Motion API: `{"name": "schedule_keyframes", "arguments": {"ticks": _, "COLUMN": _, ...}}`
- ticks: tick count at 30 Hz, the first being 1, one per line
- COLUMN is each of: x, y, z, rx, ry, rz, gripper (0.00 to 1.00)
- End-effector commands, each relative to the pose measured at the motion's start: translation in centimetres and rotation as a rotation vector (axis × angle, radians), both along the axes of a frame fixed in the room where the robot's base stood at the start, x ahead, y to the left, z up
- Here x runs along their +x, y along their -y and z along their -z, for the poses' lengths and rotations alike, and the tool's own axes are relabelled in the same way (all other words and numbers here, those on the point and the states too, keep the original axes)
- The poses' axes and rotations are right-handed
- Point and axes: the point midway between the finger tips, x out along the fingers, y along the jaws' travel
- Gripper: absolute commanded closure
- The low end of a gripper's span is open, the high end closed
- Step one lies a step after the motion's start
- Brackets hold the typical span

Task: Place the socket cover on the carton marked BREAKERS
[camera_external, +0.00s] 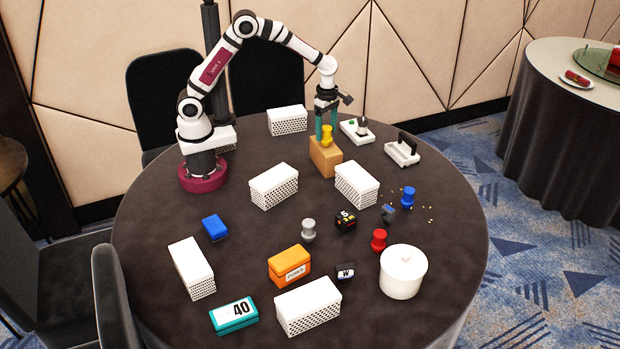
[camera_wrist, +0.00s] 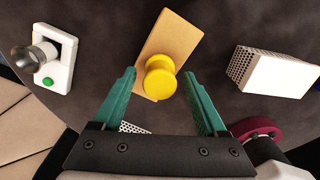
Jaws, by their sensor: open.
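No marking reading BREAKERS is legible in either view, and I cannot tell for certain which piece is the socket cover. A yellow knob-shaped piece (camera_external: 327,136) stands on a plain tan carton (camera_external: 324,158); the wrist view shows the yellow piece (camera_wrist: 160,82) at one end of the carton's top (camera_wrist: 171,36). My gripper (camera_external: 327,127) is open, its teal fingers on either side of the yellow piece; the wrist view shows gaps beside it (camera_wrist: 159,78). An orange carton (camera_external: 288,267) at the front has a white label that seems to read FUSES.
White perforated boxes (camera_external: 355,184) stand around the table.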

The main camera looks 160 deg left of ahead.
Motion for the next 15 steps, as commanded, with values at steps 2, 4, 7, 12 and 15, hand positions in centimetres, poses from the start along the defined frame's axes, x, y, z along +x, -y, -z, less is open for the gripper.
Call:
{"name": "schedule_keyframes", "arguments": {"ticks": 2, "x": 0.0, "y": -0.1, "z": -1.2, "rx": 0.005, "ry": 0.001, "rz": 0.000, "gripper": 0.25}}
{"name": "schedule_keyframes", "arguments": {"ticks": 4, "x": 0.0, "y": -0.1, "z": -3.1, "rx": 0.006, "ry": 0.002, "rz": 0.000, "gripper": 0.25}}
{"name": "schedule_keyframes", "arguments": {"ticks": 7, "x": 0.0, "y": -0.1, "z": -6.1, "rx": 0.007, "ry": 0.002, "rz": 0.000, "gripper": 0.25}}
{"name": "schedule_keyframes", "arguments": {"ticks": 12, "x": 0.0, "y": -0.1, "z": -10.2, "rx": 0.004, "ry": 0.002, "rz": 0.001, "gripper": 0.25}}
{"name": "schedule_keyframes", "arguments": {"ticks": 15, "x": 0.0, "y": -0.1, "z": -11.5, "rx": 0.003, "ry": 0.001, "rz": 0.000, "gripper": 0.25}}
